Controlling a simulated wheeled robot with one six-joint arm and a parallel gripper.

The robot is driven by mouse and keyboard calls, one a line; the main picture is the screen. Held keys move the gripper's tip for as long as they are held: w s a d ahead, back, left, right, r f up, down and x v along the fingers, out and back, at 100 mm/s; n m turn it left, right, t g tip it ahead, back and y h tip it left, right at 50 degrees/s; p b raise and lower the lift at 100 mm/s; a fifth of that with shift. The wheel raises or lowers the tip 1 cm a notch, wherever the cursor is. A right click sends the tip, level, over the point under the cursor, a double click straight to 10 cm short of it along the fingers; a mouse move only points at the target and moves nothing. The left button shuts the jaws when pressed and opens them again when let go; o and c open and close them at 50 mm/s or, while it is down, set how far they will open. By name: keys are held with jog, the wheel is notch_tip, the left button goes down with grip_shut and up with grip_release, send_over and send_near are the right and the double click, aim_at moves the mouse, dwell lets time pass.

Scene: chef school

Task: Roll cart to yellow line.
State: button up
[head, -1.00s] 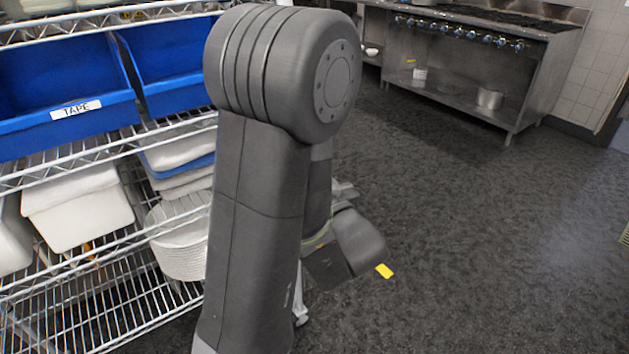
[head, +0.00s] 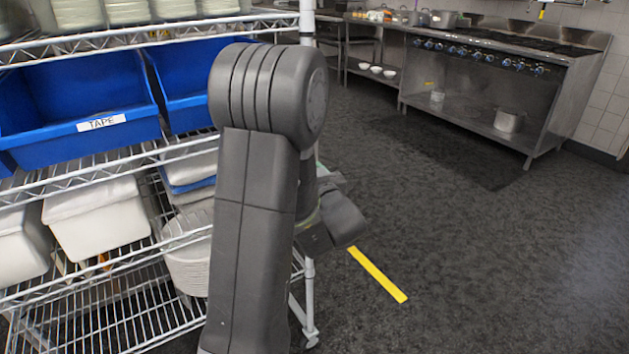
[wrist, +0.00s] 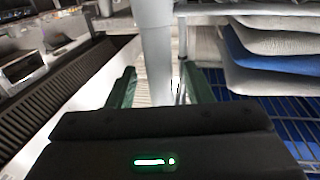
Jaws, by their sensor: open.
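The cart is a chrome wire rack (head: 175,146) at the left of the head view, with a grey corner post (head: 307,20) and a caster (head: 311,336). The yellow line (head: 378,275) lies on the dark floor to the right of the post; its upper end meets my wrist's outline. My gripper is mostly hidden behind my arm in the head view. In the wrist view my gripper (wrist: 159,85) is open, its two green fingers on either side of the cart's post (wrist: 155,45). Whether they touch the post cannot be told.
A steel stove (head: 480,90) with pots stands at the back right. The floor (head: 500,260) at right is clear.

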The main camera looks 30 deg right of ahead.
jog(key=shift+w, duration=0.3)
jog(key=shift+c, duration=0.5)
grip_shut()
dwell(0.8)
